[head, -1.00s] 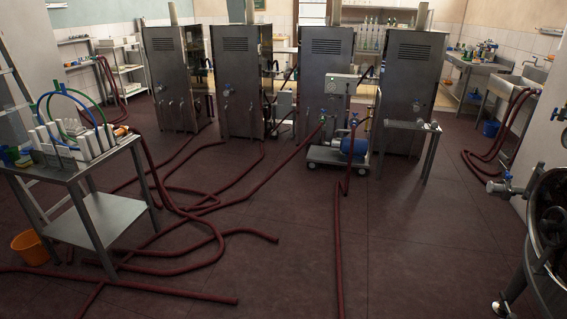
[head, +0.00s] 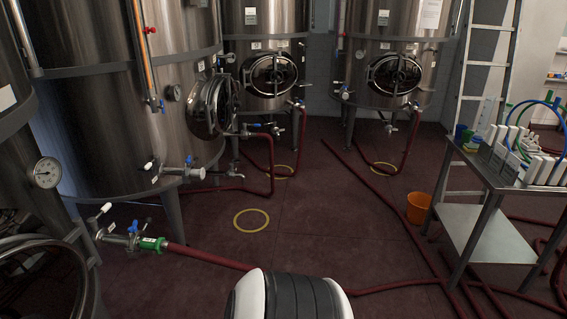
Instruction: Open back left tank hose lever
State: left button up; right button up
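In the head view, several steel tanks stand across the left and back. The back tank left of centre (head: 238,100) has a round hatch. At its lower right a small blue-handled valve (head: 297,103) sits where a dark red hose (head: 303,135) hangs down. The lever's exact angle is too small to tell. A big nearer tank (head: 105,125) stands at left, with blue-handled valves (head: 188,163) low on its side. Another blue-handled valve with a green fitting (head: 150,244) joins a red hose at lower left. Neither of my grippers is in view.
A back right tank (head: 352,85) stands beside a ladder (head: 455,110). A metal table (head: 500,180) is at right, with an orange bucket (head: 418,208) beside it. Red hoses and yellow rings (head: 251,220) lie on the floor; open floor (head: 330,225) lies mid-view.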

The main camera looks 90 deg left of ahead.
aim_at(92, 222)
jog(key=z, duration=0.45)
jog(key=j+z, duration=0.1)
jog(key=z, duration=0.75)
jog(key=k+z, duration=0.1)
jog(key=z, duration=0.35)
jog(key=j+z, duration=0.1)
jog(key=z, duration=0.3)
jog(key=k+z, duration=0.1)
jog(key=z, duration=1.65)
jog(key=l+z, duration=0.1)
jog(key=z, duration=1.25)
jog(key=l+z, duration=0.15)
jog(key=z, duration=1.15)
jog(key=l+z, duration=0.1)
jog(key=z, duration=1.2)
